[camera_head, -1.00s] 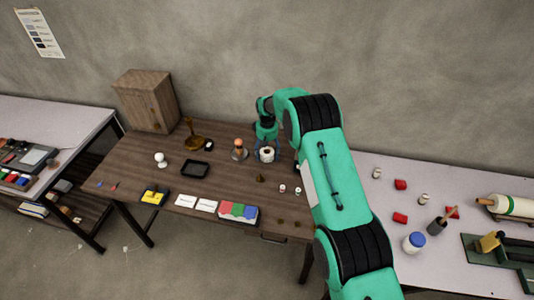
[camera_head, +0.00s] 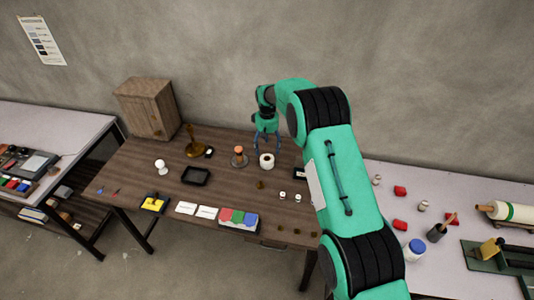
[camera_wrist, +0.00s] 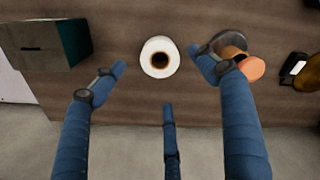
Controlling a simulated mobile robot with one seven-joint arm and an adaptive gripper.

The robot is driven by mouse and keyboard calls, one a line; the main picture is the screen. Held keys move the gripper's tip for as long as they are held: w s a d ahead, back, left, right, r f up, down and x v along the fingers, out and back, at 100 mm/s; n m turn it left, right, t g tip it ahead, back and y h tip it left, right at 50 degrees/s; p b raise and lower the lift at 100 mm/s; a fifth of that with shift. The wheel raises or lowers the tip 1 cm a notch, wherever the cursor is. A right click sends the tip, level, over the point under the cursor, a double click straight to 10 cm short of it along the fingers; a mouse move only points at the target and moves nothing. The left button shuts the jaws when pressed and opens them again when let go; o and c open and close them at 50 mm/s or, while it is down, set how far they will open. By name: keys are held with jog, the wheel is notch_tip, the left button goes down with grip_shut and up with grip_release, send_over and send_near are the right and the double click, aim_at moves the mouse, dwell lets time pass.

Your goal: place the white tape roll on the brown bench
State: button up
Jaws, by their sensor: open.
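The white tape roll (camera_head: 266,160) stands flat, hole up, on the brown bench (camera_head: 222,178), toward its back right. In the wrist view the roll (camera_wrist: 160,57) lies ahead of the fingers, with its dark hole facing me. My gripper (camera_head: 266,148) is open and empty, just behind the roll in the head view. In the wrist view the blue fingers of my gripper (camera_wrist: 158,75) are spread, one tip to each side of the roll and one below it. They look clear of the roll.
An orange-topped stamp (camera_head: 239,157) stands close left of the roll; it also shows in the wrist view (camera_wrist: 240,63). A dark green box (camera_wrist: 45,45) is on the other side. A black tray (camera_head: 195,176) and wooden cabinet (camera_head: 147,108) are further left. A pale table (camera_head: 460,190) adjoins at right.

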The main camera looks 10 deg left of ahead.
jog(key=shift+r, duration=1.6)
